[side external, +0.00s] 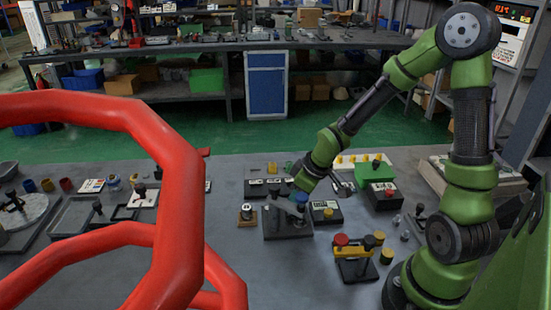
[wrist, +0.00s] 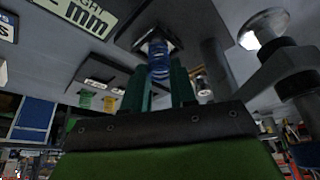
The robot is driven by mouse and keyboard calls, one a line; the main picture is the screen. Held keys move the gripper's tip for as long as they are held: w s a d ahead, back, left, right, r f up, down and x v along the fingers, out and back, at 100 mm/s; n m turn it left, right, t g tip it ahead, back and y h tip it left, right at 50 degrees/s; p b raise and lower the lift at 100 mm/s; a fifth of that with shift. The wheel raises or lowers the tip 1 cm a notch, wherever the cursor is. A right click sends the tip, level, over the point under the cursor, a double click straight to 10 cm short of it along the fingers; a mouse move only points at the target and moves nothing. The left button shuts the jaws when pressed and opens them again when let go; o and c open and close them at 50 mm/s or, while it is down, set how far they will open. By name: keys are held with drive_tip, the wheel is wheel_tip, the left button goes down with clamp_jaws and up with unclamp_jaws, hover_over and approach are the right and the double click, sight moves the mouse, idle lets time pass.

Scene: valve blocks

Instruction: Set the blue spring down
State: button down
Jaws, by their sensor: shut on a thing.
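The blue spring (wrist: 158,58) shows between the green fingertips of my gripper (wrist: 159,76) in the wrist view. Its coils are visible and its far end is close to a dark square part with a light edge (wrist: 145,28); I cannot tell whether they touch. In the side external view my gripper (side external: 301,191) points down over a dark grey valve block (side external: 286,224). A small blue patch (side external: 301,198), likely the spring, shows just under the fingers. My gripper is shut on the spring, and the fingers hide part of it.
A block with red and black knobs and a yellow bar (side external: 355,262) stands to the front right. A small brown-based piece (side external: 247,214) is left of the dark block. Large red tubing (side external: 180,200) crosses the left foreground. A black-stemmed knob (wrist: 265,28) is close in the wrist view.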

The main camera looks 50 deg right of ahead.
drive_tip(key=shift+f, duration=0.1)
drive_tip(key=c, duration=0.9)
unclamp_jaws()
drive_tip(key=shift+s+d+r, duration=0.1)
drive_tip(key=shift+r, duration=0.45)
drive_tip(key=a+v, duration=0.1)
drive_tip(key=v, duration=1)
drive_tip(key=s+a+r+m+t+y, duration=0.1)
drive_tip(key=s+a+r+m+t, duration=0.1)
drive_tip(key=s+a+r+m, duration=0.4)
wheel_tip(320, 180, up, 3)
drive_tip(key=shift+s+a+f+t, duration=0.25)
drive_tip(key=shift+s+a+t, duration=0.25)
drive_tip(key=shift+s, duration=0.5)
drive_tip(key=shift+a, duration=0.1)
